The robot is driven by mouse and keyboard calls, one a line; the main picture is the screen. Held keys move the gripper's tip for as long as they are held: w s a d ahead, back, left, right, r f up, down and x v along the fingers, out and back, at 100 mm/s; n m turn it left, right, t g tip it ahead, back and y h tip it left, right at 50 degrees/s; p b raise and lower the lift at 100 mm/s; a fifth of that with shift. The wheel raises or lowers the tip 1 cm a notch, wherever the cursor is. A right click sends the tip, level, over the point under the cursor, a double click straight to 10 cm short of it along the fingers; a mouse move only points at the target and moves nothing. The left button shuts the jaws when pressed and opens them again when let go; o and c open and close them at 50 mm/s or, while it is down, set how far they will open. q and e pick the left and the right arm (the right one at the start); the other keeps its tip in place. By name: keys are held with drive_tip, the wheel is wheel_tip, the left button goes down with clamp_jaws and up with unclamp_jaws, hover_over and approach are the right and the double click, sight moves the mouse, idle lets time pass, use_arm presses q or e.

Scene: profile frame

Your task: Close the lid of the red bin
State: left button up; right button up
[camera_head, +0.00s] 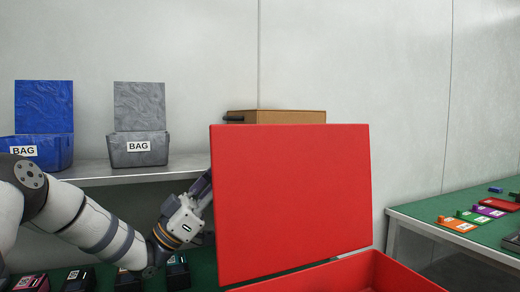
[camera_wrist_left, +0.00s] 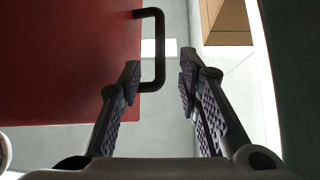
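The red bin (camera_head: 345,278) is at the bottom centre right of the head view, mostly cut off by the frame edge. Its red lid (camera_head: 290,200) stands up, open. My left gripper (camera_head: 206,184) is at the lid's left edge, partly hidden behind it. In the left wrist view, the lid (camera_wrist_left: 65,60) fills the upper left and carries a black handle (camera_wrist_left: 160,50). My left gripper (camera_wrist_left: 159,80) is open there, its fingers apart. The handle's outer bar shows between the fingertips; I cannot tell whether they touch it. My right gripper is not in view.
A blue bin (camera_head: 45,148) and a grey bin (camera_head: 140,150), both with raised lids, stand on a shelf (camera_head: 95,173) at left. A brown box (camera_head: 290,117) is behind the red lid. A green table (camera_head: 485,236) with small coloured items is at right.

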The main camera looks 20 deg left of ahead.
sight(254, 145)
use_arm(q)
drive_tip(key=x, duration=0.8)
drive_tip(key=shift+w+d+r, duration=0.15)
drive_tip(key=shift+w+d, duration=0.1)
drive_tip(key=shift+w, duration=0.1)
clamp_jaws()
